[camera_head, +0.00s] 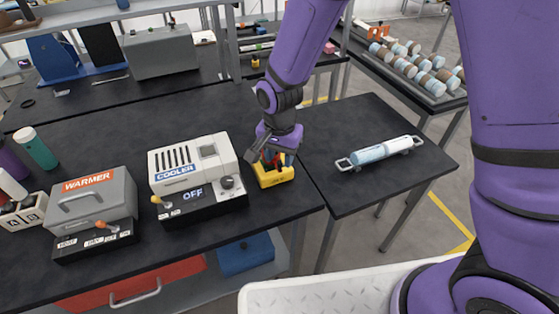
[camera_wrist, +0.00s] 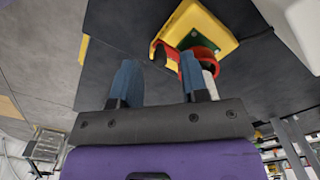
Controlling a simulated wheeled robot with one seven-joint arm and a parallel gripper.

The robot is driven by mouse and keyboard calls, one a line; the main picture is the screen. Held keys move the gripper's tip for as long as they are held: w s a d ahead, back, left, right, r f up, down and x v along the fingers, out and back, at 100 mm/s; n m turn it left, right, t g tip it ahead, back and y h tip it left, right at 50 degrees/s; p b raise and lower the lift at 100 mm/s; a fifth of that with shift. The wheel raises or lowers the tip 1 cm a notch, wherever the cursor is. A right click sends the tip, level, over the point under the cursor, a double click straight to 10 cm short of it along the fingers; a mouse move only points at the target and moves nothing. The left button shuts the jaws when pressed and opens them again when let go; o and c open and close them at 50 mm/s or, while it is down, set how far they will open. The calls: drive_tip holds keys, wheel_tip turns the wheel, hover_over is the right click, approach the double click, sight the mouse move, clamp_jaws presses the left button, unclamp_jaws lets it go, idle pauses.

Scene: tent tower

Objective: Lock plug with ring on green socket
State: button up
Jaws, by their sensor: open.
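The yellow base (camera_head: 273,178) stands near the right front corner of the black bench in the head view, just below my gripper (camera_head: 270,156). In the wrist view the yellow base (camera_wrist: 222,33) is at the top, with part of the green socket (camera_wrist: 194,39) showing. A red ring (camera_wrist: 208,53) sits at the socket, and a white piece (camera_wrist: 210,84), perhaps the plug, shows partly behind my right finger. My gripper (camera_wrist: 157,72) is open, its two blue fingers apart. The right finger is close to the ring; I cannot tell whether they touch.
The cooler (camera_head: 197,178), reading OFF, stands just left of the yellow base. The warmer (camera_head: 95,205) is farther left. A side table (camera_head: 385,185) at the right holds a blue and white cylinder with handles (camera_head: 380,152). The bench behind the cooler is mostly clear.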

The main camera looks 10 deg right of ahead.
drive_tip(key=shift+f, duration=1.05)
clamp_jaws()
